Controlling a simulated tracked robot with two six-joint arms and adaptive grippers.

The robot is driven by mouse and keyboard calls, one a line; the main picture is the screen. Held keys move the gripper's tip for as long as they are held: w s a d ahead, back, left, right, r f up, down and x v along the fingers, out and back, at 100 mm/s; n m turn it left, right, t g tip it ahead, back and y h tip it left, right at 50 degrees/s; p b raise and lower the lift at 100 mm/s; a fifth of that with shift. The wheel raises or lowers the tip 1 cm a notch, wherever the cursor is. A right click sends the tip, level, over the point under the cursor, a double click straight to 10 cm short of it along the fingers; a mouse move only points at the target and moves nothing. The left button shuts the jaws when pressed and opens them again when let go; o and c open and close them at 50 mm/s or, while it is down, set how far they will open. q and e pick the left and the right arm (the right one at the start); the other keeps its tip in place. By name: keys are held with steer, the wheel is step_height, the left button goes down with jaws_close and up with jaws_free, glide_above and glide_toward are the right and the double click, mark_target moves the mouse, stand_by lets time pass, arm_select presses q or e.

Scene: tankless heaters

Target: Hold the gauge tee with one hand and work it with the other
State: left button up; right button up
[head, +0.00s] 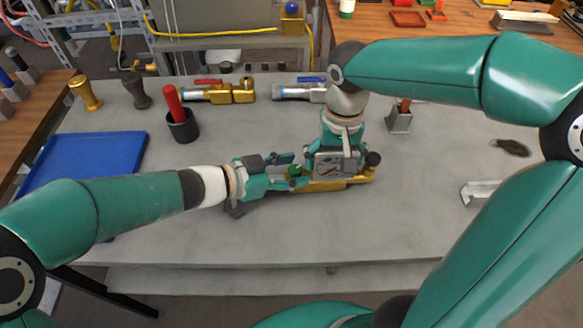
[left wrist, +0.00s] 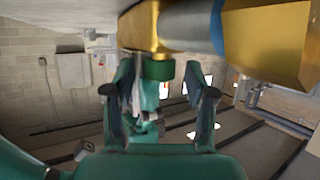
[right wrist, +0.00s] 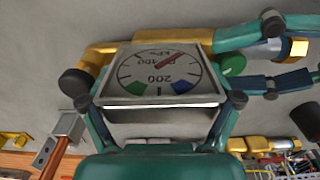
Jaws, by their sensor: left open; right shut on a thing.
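The gauge tee (head: 322,186) has a gold body and lies on the grey table in front of me. Its square gauge face (right wrist: 155,75) shows a red needle and a kPa scale in the right wrist view. My right gripper (head: 336,160) comes from above and is shut on the gauge housing, one finger on each side. The tee's green knob (left wrist: 157,69) sticks out beside the gauge. My left gripper (left wrist: 160,95) is open, with its fingertips on either side of the knob; I cannot tell whether they touch it. In the head view the grippers hide part of the tee.
Two valve fittings, one gold with a red handle (head: 218,92) and one with a blue handle (head: 300,90), lie behind. A dark cup with a red handle (head: 181,118) and a blue tray (head: 95,150) stand left. A metal bracket (head: 480,191) lies right. The table front is clear.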

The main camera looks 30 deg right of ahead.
steer(key=shift+s+f, duration=0.15)
arm_select(q)
jaws_close()
steer(key=shift+d, duration=0.1)
steer(key=shift+w+m+g, duration=0.15)
steer(key=shift+m+g, duration=0.75)
steer(key=shift+g, duration=0.2)
arm_select(e)
steer(key=shift+a, duration=0.1)
arm_select(q)
steer(key=shift+d+r+m+g+y, duration=0.1)
steer(key=shift+m+g+y, duration=1)
steer(key=shift+m+g, duration=1.05)
jaws_free()
